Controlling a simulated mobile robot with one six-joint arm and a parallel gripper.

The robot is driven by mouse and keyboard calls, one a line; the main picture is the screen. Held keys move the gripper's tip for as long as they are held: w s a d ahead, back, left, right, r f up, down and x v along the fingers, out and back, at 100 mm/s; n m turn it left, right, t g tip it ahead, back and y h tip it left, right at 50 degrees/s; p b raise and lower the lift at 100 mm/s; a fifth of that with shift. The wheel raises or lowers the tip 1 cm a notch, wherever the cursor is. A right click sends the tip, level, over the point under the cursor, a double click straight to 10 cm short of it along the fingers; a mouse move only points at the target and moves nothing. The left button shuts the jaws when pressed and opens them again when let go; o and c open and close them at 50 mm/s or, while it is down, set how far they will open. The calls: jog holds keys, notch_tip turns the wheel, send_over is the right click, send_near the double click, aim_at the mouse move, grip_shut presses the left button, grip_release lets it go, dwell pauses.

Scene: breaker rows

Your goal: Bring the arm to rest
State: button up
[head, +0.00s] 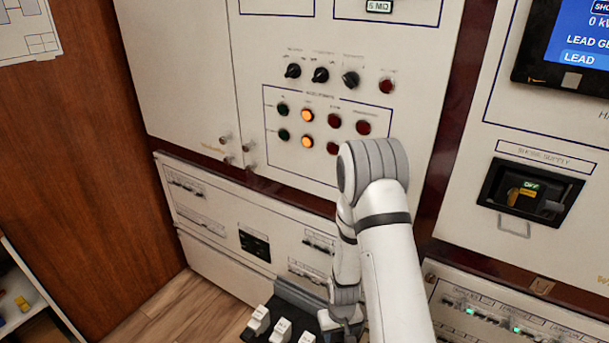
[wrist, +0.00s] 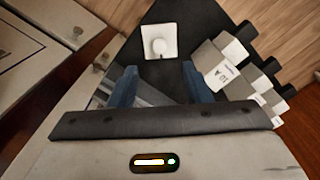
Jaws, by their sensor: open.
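My arm (head: 385,235) shows in the head view, bent at a grey elbow joint in front of the cabinet, with its lower links running down to the bottom edge. The gripper's fingers cannot be made out there. In the wrist view my gripper (wrist: 160,80) has two blue fingers standing apart, with nothing held between them.
A cream cabinet (head: 225,60) with knobs, lamps and a row of breakers (head: 190,185) stands behind the arm. A wooden wall (head: 80,150) is left.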

notch_tip(320, 180, up, 23)
jog(key=s+t, duration=0.1)
jog(key=s+d+r+m+t, duration=0.1)
jog(key=s+r, duration=1.2)
jog(key=r, duration=0.1)
jog(key=shift+d+r+m+t, duration=0.25)
jog(key=shift+m+t, duration=0.05)
jog(key=shift+m, duration=0.1)
